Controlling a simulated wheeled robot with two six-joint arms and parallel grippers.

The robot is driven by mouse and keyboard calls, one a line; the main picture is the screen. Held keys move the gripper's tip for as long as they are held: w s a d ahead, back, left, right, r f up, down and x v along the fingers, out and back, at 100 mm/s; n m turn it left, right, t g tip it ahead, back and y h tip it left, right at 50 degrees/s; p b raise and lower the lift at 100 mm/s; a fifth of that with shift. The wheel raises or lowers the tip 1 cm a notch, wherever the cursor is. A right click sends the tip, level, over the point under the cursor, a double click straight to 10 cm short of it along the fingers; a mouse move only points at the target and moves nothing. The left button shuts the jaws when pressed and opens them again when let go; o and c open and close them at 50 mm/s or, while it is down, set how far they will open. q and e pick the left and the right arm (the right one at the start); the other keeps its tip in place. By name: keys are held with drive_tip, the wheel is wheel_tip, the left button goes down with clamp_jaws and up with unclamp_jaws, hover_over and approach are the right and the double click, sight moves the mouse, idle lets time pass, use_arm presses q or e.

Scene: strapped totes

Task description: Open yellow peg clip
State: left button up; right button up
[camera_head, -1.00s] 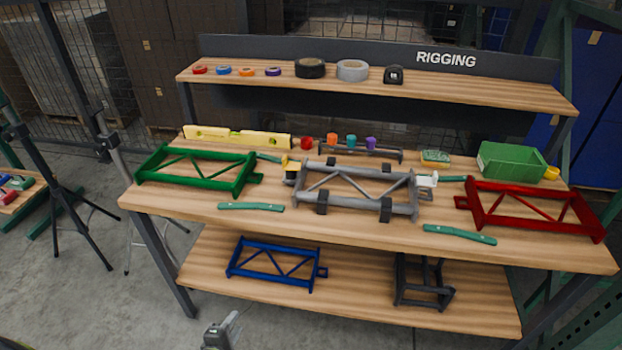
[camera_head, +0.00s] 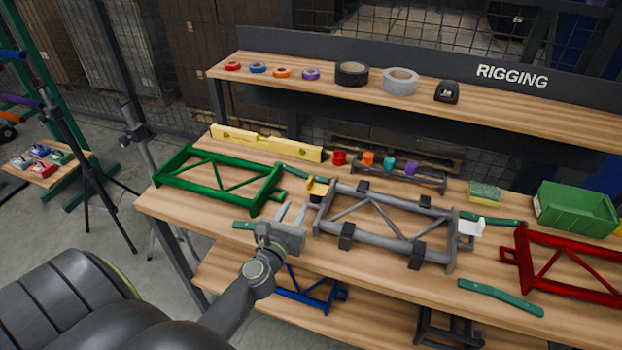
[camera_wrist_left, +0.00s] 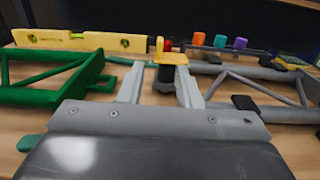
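The yellow peg clip (camera_head: 317,187) sits at the left end of the grey truss frame (camera_head: 385,238), on the wooden bench. My left gripper (camera_head: 291,212) is in front of and to the left of the clip, its two fingers apart and nothing between them in the head view. In the left wrist view, the clip (camera_wrist_left: 172,58) shows just beyond and between the open fingertips (camera_wrist_left: 158,82), apart from them as far as I can tell. A white clip (camera_head: 470,229) is at the frame's right end. My right gripper is not in view.
A green truss frame (camera_head: 218,186) lies left of the grey one, and a red frame (camera_head: 560,268) lies right. Green strips lie between them. A yellow level (camera_head: 266,144) and coloured caps stand behind. A green bin (camera_head: 577,207) is at the right.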

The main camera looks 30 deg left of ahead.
sight(308, 185)
use_arm(q)
drive_tip(key=x, duration=1.2)
drive_tip(key=shift+b, duration=0.3)
clamp_jaws()
